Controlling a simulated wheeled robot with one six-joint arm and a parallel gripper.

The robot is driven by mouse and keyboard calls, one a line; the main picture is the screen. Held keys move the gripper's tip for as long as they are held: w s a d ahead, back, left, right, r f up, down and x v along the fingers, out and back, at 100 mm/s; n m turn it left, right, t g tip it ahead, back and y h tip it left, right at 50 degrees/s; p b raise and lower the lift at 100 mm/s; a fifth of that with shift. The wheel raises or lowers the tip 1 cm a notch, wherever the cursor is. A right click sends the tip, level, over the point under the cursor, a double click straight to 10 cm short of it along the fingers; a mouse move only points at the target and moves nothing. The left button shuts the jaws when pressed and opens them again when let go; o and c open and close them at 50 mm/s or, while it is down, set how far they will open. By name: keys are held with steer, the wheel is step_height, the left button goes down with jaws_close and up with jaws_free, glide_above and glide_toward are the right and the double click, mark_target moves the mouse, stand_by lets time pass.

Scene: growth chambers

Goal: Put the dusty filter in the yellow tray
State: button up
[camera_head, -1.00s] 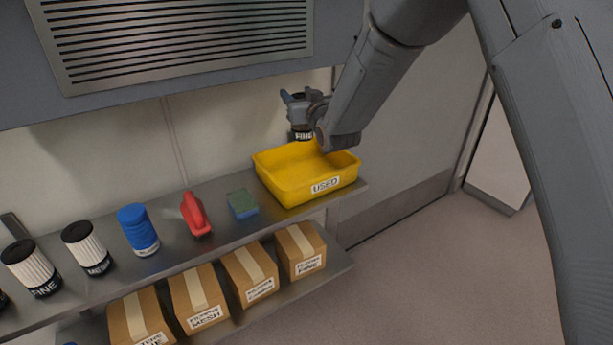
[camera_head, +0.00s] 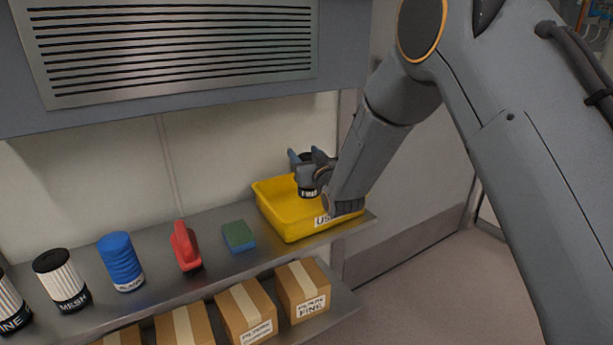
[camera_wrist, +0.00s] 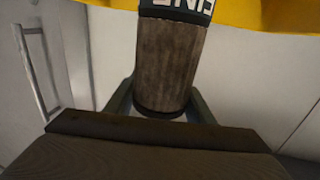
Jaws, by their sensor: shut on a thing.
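The dusty filter is a brown, dirty cylinder with dark end caps and a white-lettered label; it fills the middle of the wrist view (camera_wrist: 168,62). In the head view only its dark end and label (camera_head: 308,192) show clearly. My gripper (camera_head: 308,166) is shut on the filter and holds it over the yellow tray (camera_head: 285,225). The tray stands at the right end of the shelf with a "USED" label on its front, partly hidden by my arm. The filter's lower end appears at or just below the tray's back rim; I cannot tell whether it touches the floor of the tray.
Cardboard boxes (camera_head: 302,290) sit on the shelf below. A vented panel (camera_head: 180,45) hangs above.

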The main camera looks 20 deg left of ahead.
steer(key=shift+d+f, duration=0.1)
steer(key=shift+f, duration=2.3)
steer(key=shift+f, duration=0.2)
steer(key=o, duration=1.5)
steer(key=shift+r, duration=0.1)
steer(key=v, duration=1.2)
steer(key=shift+b, duration=0.35)
